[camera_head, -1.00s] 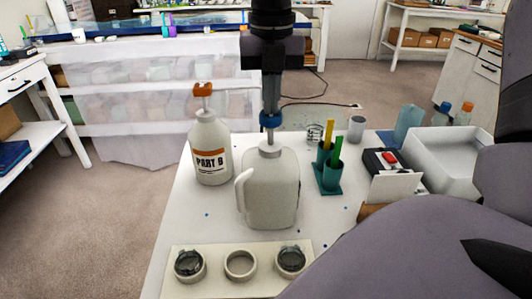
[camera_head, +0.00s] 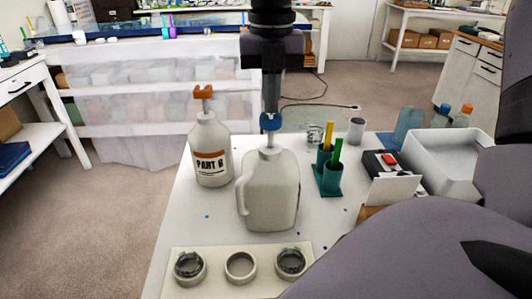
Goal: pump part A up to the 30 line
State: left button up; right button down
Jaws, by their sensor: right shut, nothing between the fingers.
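A pale jug with a handle (camera_head: 268,190) stands upright mid-table. Its label is not visible, so I cannot read whether it is part A. Its blue pump head (camera_head: 270,123) stands above the jug's collar on a short stem. My right gripper (camera_head: 271,108) comes down from the top, shut and empty, with its fingertips at the top of the blue pump head. I cannot tell whether they touch it. A clear cup (camera_head: 315,134) stands behind the jug, to its right; its lines are too small to read. My left gripper is not in view.
A PART B bottle (camera_head: 211,155) with an orange pump stands left of the jug. A mat (camera_head: 215,254) with several round moulds lies in front. On the right are a teal holder (camera_head: 328,178), a grey cup (camera_head: 356,130), a black box (camera_head: 383,163) and a white tray (camera_head: 447,165).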

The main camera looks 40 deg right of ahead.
notch_tip(320, 180, up, 6)
jog(key=p, duration=0.4)
jog(key=shift+r+p, duration=0.1)
jog(key=shift+p, duration=0.2)
dwell(0.4)
